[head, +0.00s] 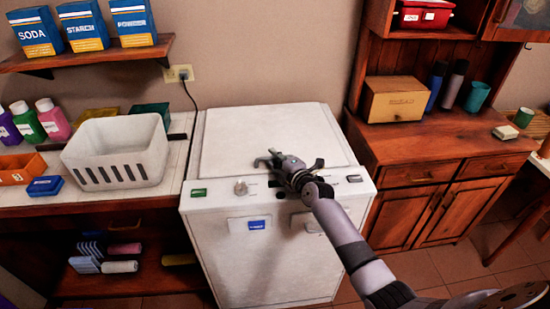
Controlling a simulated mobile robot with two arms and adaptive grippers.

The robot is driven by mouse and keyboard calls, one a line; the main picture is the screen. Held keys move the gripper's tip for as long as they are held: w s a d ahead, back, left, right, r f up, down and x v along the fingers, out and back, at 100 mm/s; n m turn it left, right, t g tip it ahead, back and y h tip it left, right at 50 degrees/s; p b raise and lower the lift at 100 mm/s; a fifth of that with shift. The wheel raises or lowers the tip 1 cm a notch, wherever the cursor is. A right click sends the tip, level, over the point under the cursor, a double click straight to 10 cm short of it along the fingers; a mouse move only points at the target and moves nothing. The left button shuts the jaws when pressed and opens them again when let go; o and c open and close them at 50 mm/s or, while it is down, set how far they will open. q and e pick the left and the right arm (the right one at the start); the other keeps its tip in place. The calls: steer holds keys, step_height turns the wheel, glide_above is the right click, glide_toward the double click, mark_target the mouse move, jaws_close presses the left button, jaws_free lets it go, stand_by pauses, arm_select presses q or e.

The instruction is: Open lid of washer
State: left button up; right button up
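The white washer (262,266) stands in the middle of the head view. Its lid (235,135) on top lies flat and closed. A control panel (222,194) with a knob runs along the front top edge. My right gripper (287,161) is over the front part of the lid, its fingers spread apart and nothing visible between them. I cannot tell whether the fingers touch the lid. My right arm comes in from the lower right and covers part of the panel and the washer's front. My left gripper is not in view.
A counter on the left holds a white basket (115,150), bottles and small boxes. A wall shelf (85,55) with detergent boxes hangs above it. A wooden cabinet (430,150) stands close on the right. A power cord (189,95) runs from the wall outlet behind the washer.

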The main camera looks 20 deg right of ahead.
jaws_close()
stand_by(0.4)
